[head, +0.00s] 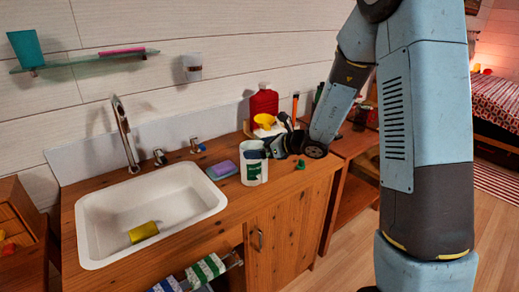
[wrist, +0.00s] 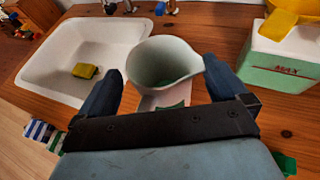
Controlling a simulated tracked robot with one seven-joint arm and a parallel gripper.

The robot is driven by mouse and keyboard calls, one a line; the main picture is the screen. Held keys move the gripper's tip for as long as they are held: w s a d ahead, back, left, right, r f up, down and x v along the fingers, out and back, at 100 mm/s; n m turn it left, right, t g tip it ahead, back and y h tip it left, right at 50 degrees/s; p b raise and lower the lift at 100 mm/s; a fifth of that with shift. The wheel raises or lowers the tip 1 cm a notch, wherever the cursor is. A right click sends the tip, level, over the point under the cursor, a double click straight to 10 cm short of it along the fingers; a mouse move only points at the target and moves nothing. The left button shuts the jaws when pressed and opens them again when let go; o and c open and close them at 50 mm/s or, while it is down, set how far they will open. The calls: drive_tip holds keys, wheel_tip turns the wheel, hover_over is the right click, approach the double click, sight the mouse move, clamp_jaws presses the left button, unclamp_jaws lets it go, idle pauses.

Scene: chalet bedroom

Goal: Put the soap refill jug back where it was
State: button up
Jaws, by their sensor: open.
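The soap refill jug, a white spouted jug (head: 252,175) with a green label, stands upright on the wooden counter, right of the sink. In the wrist view the jug (wrist: 163,62) shows its open top, with the spout to the right. My gripper (head: 266,150) is at the jug from the right in the head view. In the wrist view its open fingers (wrist: 165,88) lie on either side of the jug, with small gaps visible. Their contact with the jug cannot be told. The jug's lower part is mostly hidden in the wrist view.
A white sink (head: 205,205) holds a yellow sponge (head: 143,232). A purple and teal sponge (head: 222,170) lies left of the jug. A small green piece (head: 300,165) lies right.

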drive_tip(key=v, duration=1.1)
drive_tip(key=s+a+r+n+g+h, duration=0.1)
drive_tip(key=s+r+n+g+h, duration=0.4)
drive_tip(key=s+n, duration=1)
drive_tip(key=s+d+r+n+t+h, duration=0.3)
drive_tip(key=s+d+r+n+h, duration=0.3)
drive_tip(key=s+d+r+n, duration=0.3)
drive_tip(key=s+d, duration=0.3)
drive_tip(key=s, duration=0.1)
drive_tip(key=shift+n, duration=0.4)
